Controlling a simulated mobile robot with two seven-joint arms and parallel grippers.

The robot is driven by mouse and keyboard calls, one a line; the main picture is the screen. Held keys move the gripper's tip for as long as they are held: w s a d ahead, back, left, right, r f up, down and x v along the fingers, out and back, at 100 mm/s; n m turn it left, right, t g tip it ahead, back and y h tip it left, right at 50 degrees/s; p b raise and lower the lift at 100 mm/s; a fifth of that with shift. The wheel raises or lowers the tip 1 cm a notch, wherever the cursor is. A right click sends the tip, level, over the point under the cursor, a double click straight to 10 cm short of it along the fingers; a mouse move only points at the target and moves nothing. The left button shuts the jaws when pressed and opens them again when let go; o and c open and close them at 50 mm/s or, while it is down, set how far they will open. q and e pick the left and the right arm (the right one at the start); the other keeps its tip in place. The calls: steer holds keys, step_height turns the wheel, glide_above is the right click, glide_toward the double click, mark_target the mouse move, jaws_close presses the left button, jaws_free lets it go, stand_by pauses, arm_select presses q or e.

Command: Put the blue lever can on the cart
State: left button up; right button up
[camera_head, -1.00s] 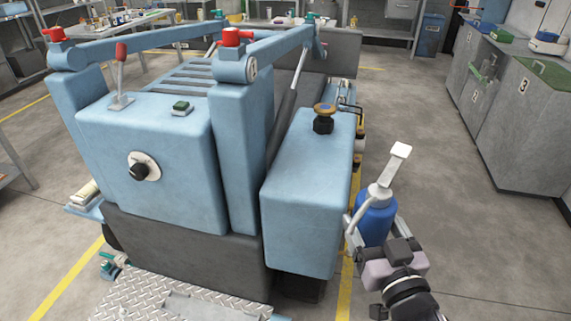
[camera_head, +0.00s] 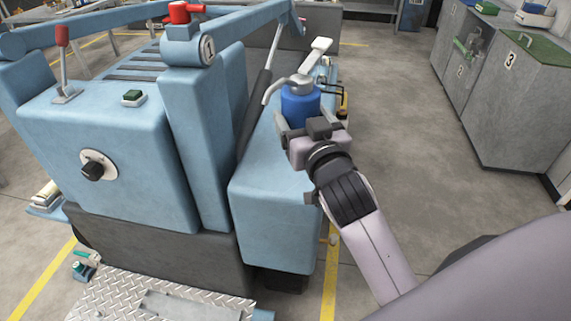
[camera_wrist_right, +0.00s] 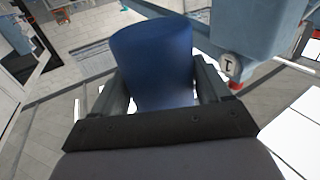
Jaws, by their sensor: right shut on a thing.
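The blue lever can (camera_head: 301,104) has a grey top, a thin curved spout to the left and a pale lever rising to the right. My right gripper (camera_head: 301,127) is shut around its body. In the head view the can appears over the light-blue side box of the machine; I cannot tell whether it touches it. In the right wrist view the blue can body (camera_wrist_right: 153,62) stands between the two dark fingers (camera_wrist_right: 160,95). My left gripper is not in view. I cannot tell which thing here is the cart.
The large light-blue machine (camera_head: 110,150) with red-topped arms fills the left. Its side box (camera_head: 270,210) lies below the can. A grey cabinet (camera_head: 518,110) with a green top stands at the right. The floor between them is clear.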

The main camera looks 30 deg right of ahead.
mark_target(303, 79)
steer(key=shift+m+h, duration=0.4)
steer(key=w+r, duration=0.1)
steer(key=r, duration=0.1)
steer(key=w+d+r, duration=0.1)
steer(key=r, duration=0.1)
steer(key=w+r+b, duration=0.1)
steer(key=r, duration=0.1)
steer(key=shift+d+r, duration=0.2)
steer(key=shift+d, duration=0.05)
steer(key=shift+f+b, duration=2.25)
steer(key=shift+f, duration=7.65)
steer(key=o, duration=0.9)
steer(key=shift+f, duration=0.25)
steer(key=o, duration=0.4)
steer(key=shift+r, duration=0.1)
